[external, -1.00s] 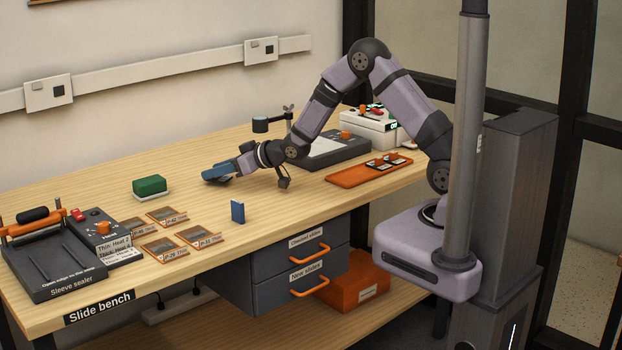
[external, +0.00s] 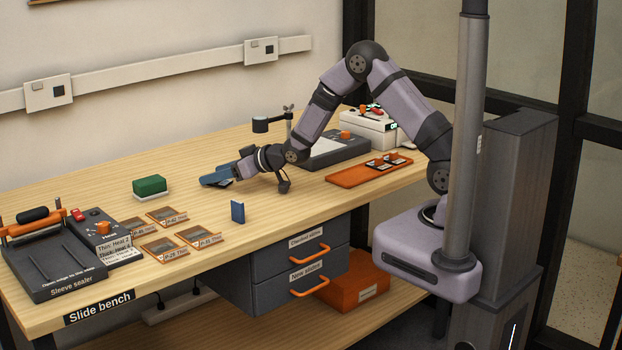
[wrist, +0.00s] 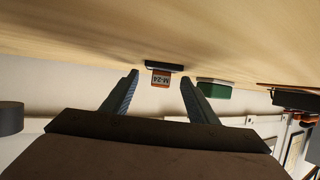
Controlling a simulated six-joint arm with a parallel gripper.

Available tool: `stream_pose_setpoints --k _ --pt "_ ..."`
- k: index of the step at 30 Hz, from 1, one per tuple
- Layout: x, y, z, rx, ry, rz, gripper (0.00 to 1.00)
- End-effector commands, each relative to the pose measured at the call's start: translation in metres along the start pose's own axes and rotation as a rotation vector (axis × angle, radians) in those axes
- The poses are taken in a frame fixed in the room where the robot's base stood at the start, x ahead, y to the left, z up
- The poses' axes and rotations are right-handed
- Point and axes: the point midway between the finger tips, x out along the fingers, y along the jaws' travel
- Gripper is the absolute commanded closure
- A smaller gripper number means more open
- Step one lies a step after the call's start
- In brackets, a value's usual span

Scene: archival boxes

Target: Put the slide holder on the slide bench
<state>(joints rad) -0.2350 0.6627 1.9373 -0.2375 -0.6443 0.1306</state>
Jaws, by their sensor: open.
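In the wrist view, which is upside down, a small upright piece with a red and white label reading M-24 (wrist: 161,78) stands on a dark base on the table. I take it for the slide holder. It lies ahead of my open gripper (wrist: 158,85), between the two blue-grey fingertips and apart from them. In the external view my gripper (external: 217,176) is low over the bench, pointing left; I cannot make out the labelled piece there. The wooden slide bench (external: 100,185) carries a "Slide bench" sign (external: 99,306) on its front edge.
A green-topped block (external: 150,186) and a blue upright slab (external: 238,212) stand near my gripper. Several framed slides (external: 166,216) lie beside the sleeve sealer (external: 55,262). An orange tray (external: 360,173) is at right.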

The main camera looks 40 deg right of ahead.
Motion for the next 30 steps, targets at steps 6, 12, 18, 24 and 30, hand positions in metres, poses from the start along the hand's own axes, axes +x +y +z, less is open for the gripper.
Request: stream_pose_setpoints --k 6,12,18,24,30 --pt "-0.015 0.000 -0.002 0.000 0.001 0.000 0.46" --pt "-0.046 0.001 -0.002 0.000 0.002 0.001 0.46" --pt "-0.080 0.000 -0.003 0.000 0.003 0.001 0.46" --pt "-0.105 0.001 -0.003 0.000 0.002 0.001 0.46" --pt "-0.118 0.000 -0.002 0.000 0.001 0.000 0.46"
